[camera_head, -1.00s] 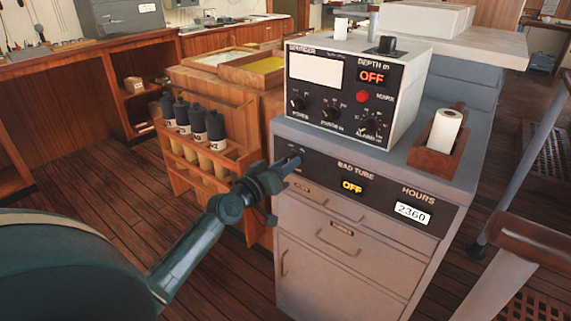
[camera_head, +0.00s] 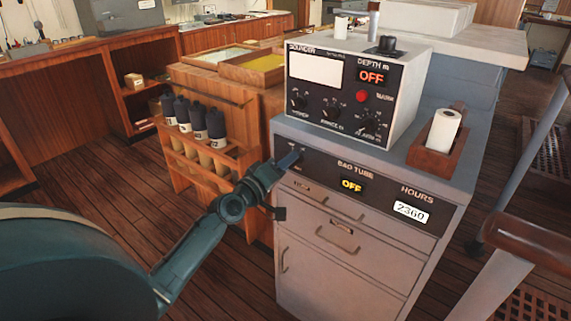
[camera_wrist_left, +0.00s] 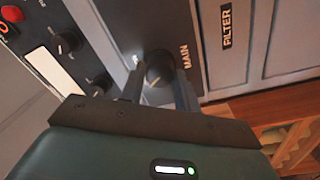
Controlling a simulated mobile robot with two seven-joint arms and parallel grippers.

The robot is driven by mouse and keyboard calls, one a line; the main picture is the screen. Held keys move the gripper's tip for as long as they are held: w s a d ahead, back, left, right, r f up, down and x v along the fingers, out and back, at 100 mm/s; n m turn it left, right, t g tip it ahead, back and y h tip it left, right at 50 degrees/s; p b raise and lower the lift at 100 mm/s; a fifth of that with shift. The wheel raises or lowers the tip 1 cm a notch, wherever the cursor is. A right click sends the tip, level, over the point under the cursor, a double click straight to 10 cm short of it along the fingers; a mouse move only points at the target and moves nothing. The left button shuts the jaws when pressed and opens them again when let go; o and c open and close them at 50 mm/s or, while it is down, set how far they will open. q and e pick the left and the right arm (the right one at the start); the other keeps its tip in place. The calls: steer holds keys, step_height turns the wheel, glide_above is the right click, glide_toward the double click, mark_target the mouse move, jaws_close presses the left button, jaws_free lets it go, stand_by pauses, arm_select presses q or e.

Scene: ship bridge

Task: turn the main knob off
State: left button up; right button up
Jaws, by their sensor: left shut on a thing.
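The main knob (camera_wrist_left: 158,68) is a dark round knob with a pale mark, on the dark panel strip beside the word MAIN in the left wrist view. My left gripper (camera_wrist_left: 160,88) has a finger on each side of it and is shut on it. In the head view the left gripper (camera_head: 287,160) reaches the left end of the cabinet's (camera_head: 340,275) dark strip, and the gripper hides the knob there. The BAD TUBE display (camera_head: 352,186) on the same strip reads OFF in yellow. My right gripper is not in view.
The sounder box (camera_head: 345,90) with knobs and a red button stands on the cabinet; its depth display reads OFF. A wooden holder (camera_head: 432,157) with a paper roll is beside it. A wooden rack (camera_head: 170,150) with dark-capped bottles stands left of the cabinet, close to my left arm.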

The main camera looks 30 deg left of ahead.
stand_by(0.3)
arm_select(q)
steer(key=o, duration=1)
steer(key=shift+c, duration=0.2)
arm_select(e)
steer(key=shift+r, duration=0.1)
arm_select(q)
steer(key=s+a+b, duration=0.1)
steer(key=s, duration=1.2)
steer(key=shift+a+f+b, duration=0.15)
steer(key=shift+f+b, duration=0.1)
steer(key=shift+b, duration=0.15)
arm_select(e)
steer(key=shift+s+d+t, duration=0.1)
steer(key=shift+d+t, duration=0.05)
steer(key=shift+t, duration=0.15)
